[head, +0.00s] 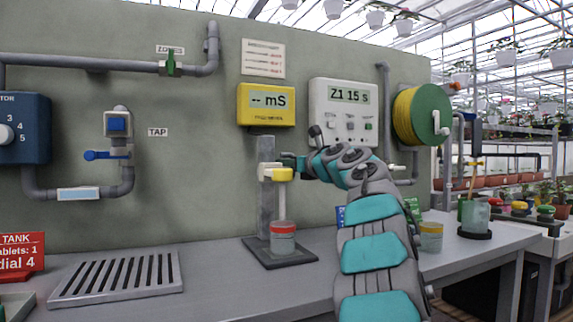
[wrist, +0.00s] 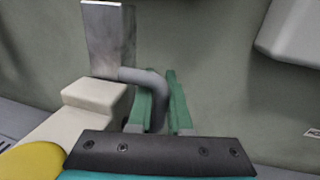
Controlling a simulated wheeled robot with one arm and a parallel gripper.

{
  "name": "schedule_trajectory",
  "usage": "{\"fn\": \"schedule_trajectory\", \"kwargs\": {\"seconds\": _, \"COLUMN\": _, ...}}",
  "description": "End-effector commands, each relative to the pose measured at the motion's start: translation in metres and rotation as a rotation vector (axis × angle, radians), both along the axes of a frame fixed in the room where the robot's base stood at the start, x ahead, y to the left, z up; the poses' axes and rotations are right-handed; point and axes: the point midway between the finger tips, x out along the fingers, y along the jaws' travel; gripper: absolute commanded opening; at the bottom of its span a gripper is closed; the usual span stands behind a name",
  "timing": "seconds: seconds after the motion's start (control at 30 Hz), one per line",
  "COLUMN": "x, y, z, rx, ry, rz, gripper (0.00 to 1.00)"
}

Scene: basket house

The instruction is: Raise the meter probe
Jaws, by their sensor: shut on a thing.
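The meter probe (head: 281,202) is a pale thin rod hanging under a yellow cap on a white carriage (head: 266,172). The carriage rides on a grey post (head: 266,215) with a dark base. The rod's lower end meets a red-banded jar (head: 283,240); how deep it reaches is hidden. The yellow meter (head: 266,104) above reads "-- mS". My gripper (head: 290,162) is at the carriage's right side. In the wrist view its teal fingers (wrist: 162,108) are shut on a bent grey handle (wrist: 152,82) beside the white carriage (wrist: 95,100) and metal post (wrist: 108,40).
A white controller (head: 343,108) reading "Z1 15 s" and a yellow hose reel (head: 421,114) are on the wall to the right. A yellow-banded jar (head: 431,237) stands behind my forearm on the bench. A slotted drain tray (head: 118,277) lies to the left.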

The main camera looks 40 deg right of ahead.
Motion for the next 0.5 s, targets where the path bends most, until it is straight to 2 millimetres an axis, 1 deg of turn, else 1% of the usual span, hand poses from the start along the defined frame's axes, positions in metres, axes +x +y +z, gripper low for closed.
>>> {"fn": "schedule_trajectory", "kwargs": {"seconds": 0.03, "x": 0.0, "y": 0.0, "z": 0.019, "rx": 0.0, "ry": -0.002, "rz": -0.001, "gripper": 0.0}}
{"fn": "schedule_trajectory", "kwargs": {"seconds": 0.13, "x": 0.0, "y": 0.0, "z": 0.031, "rx": 0.0, "ry": -0.002, "rz": -0.001, "gripper": 0.0}}
{"fn": "schedule_trajectory", "kwargs": {"seconds": 0.23, "x": 0.0, "y": 0.0, "z": 0.035, "rx": 0.0, "ry": -0.002, "rz": -0.001, "gripper": 0.0}}
{"fn": "schedule_trajectory", "kwargs": {"seconds": 0.5, "x": -0.001, "y": 0.0, "z": 0.035, "rx": 0.0, "ry": -0.006, "rz": -0.002, "gripper": 0.0}}
